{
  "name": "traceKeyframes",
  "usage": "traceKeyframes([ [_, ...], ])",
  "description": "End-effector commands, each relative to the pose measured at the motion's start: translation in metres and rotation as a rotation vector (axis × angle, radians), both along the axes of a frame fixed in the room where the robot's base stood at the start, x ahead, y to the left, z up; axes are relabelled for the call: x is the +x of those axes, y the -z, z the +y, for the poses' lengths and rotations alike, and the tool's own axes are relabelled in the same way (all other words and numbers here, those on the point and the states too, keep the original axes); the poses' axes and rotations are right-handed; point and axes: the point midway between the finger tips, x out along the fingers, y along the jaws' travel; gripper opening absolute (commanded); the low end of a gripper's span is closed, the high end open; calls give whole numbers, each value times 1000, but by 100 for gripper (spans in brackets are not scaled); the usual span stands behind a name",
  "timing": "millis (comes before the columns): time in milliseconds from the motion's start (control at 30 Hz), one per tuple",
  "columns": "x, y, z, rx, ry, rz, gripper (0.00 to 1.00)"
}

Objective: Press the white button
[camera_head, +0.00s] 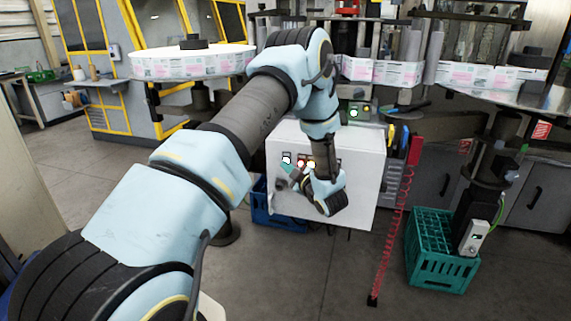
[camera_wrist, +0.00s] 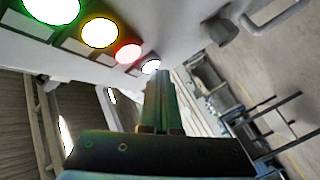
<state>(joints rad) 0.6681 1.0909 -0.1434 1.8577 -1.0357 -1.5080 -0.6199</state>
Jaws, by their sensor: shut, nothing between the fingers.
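The white button (camera_wrist: 150,66) is the smallest-looking of a row of round lit buttons on a white box in the wrist view. In the head view the white button (camera_head: 286,159) is at the left end of the row on the box's front. My gripper (camera_wrist: 161,74) is shut and empty, its tips just beside the white button in the wrist view. In the head view my gripper (camera_head: 285,168) is right by the button, slightly below it. I cannot tell whether the tips touch it.
The row also holds a red button (camera_wrist: 129,53), a yellow button (camera_wrist: 100,32) and a green button (camera_wrist: 50,8). The white box (camera_head: 365,180) hangs under the labeller. A red coiled hose (camera_head: 402,200) and a teal crate (camera_head: 440,262) are to its right, a blue crate (camera_head: 262,207) to its left.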

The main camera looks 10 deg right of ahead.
Motion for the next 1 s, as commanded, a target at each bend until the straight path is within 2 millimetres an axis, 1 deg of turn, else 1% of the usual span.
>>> traceKeyframes([
  [367, -1, 0, 0, 0, 0, 0, 0],
  [700, -14, 0, 8, 1, 1, 1, 0],
  [1000, -15, 0, 8, 0, 0, 0, 0],
])
